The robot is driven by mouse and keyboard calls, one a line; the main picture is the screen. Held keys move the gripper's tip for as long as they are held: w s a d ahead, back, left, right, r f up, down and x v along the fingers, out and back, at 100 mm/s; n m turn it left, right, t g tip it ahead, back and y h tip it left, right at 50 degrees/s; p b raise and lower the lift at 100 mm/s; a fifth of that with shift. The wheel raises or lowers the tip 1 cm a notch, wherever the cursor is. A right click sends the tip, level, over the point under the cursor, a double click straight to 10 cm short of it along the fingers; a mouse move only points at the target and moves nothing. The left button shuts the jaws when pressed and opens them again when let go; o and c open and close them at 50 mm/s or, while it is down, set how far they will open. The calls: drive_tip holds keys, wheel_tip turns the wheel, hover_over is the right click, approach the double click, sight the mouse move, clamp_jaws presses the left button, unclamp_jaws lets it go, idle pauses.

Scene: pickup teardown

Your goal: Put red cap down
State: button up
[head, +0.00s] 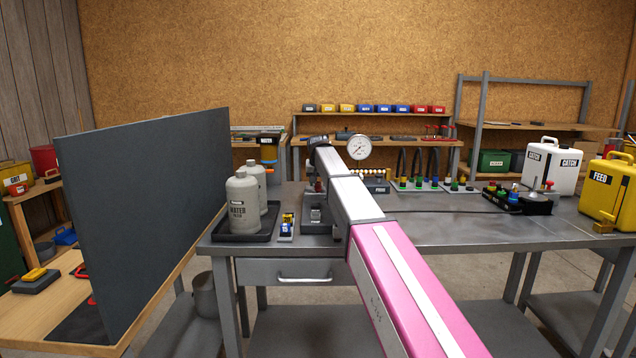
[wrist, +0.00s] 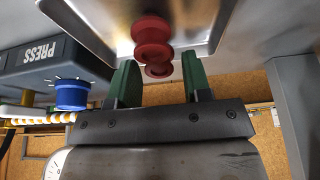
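The red cap (wrist: 152,40), a small spool-like red piece, shows in the wrist view against a shiny metal tray or plate (wrist: 110,22). My gripper (wrist: 160,66) has two green fingers spread on either side of its near end. Gaps show between the red piece and both fingers, so my gripper looks open and not touching it. The wrist picture is upside down, with the bench surface at the top.
A press unit (wrist: 40,58) with a blue knob (wrist: 71,95) stands close beside my gripper. A round gauge (head: 359,147) stands near my arm. Grey water bottles (head: 243,205) stand in a dark tray to the left. A dark panel (head: 150,200) stands farther left.

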drive_tip(key=shift+r, duration=0.1)
drive_tip(key=v, duration=1.2)
idle(0.4)
drive_tip(key=shift+s, duration=0.1)
